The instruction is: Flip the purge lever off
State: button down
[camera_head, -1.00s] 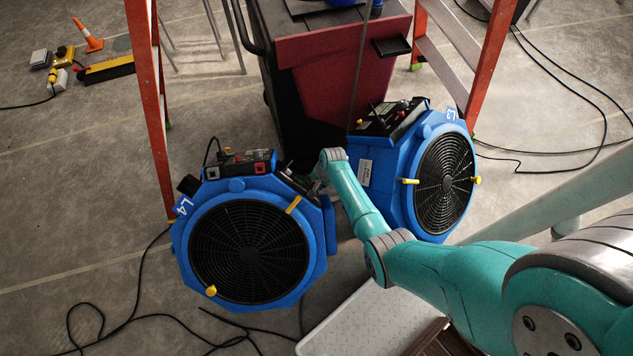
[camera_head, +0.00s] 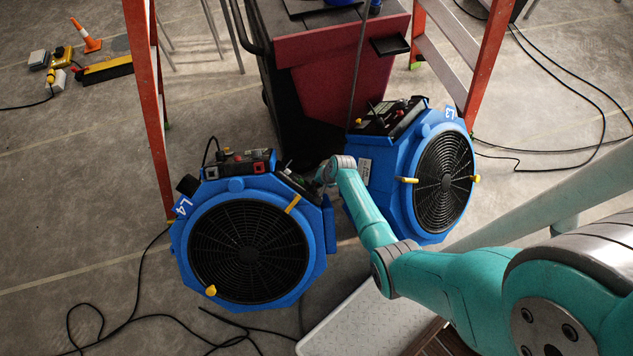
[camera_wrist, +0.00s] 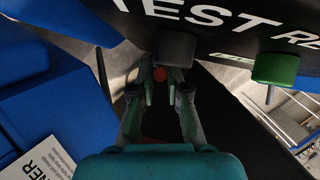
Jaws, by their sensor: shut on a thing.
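My gripper (camera_wrist: 164,90) is at the right end of the control panel of the blue unit marked L4 (camera_head: 180,262). It also shows small and partly hidden in the head view (camera_head: 318,178). In the wrist view its two fingers are closed in on a small part with a red end (camera_wrist: 159,74), which looks like the purge lever; no purge label is readable. A dark grey knob (camera_wrist: 173,48) hangs from the black panel (camera_wrist: 228,14) just beyond the fingertips. The panel carries the word TEST. A green knob (camera_wrist: 276,68) is to the right.
A second blue unit, L3 (camera_head: 385,185), stands close on the right. A red and black bin (camera_head: 340,70) is behind, with orange ladder legs (camera_head: 150,110) on both sides. A black cable (camera_head: 135,300) lies on the floor at front left.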

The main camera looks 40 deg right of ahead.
jog(key=c, duration=1.2)
grip_release()
jog(key=v, duration=1.2)
jog(key=shift+f, duration=0.1)
